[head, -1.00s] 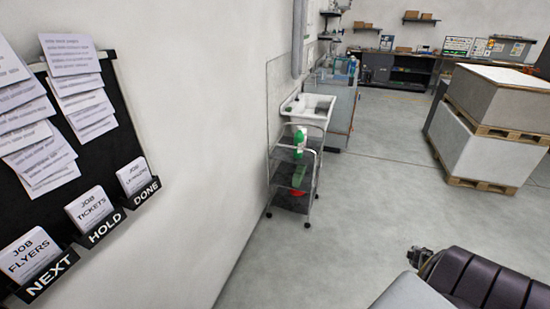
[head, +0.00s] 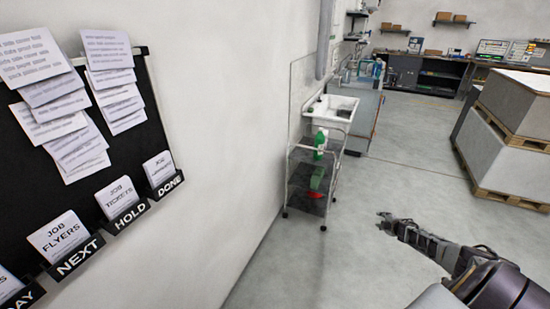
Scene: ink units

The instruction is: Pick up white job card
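White job cards stand in labelled black pockets along the bottom of a black wall board (head: 25,165) at the left. The "JOB FLYERS" card (head: 65,236) is in the NEXT pocket (head: 77,256). The "JOB TICKETS" card (head: 121,197) is in the HOLD pocket (head: 131,215). Another card (head: 158,167), its text partly unreadable, is in the DONE pocket (head: 170,184). A card shows partly at the lower left corner (head: 7,283). My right gripper (head: 380,221) is open and empty, over the floor far right of the board. My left gripper is out of view.
Overlapping printed sheets (head: 62,128) hang on the board. Pallet boxes (head: 508,150) stand at the right. The floor between is clear.

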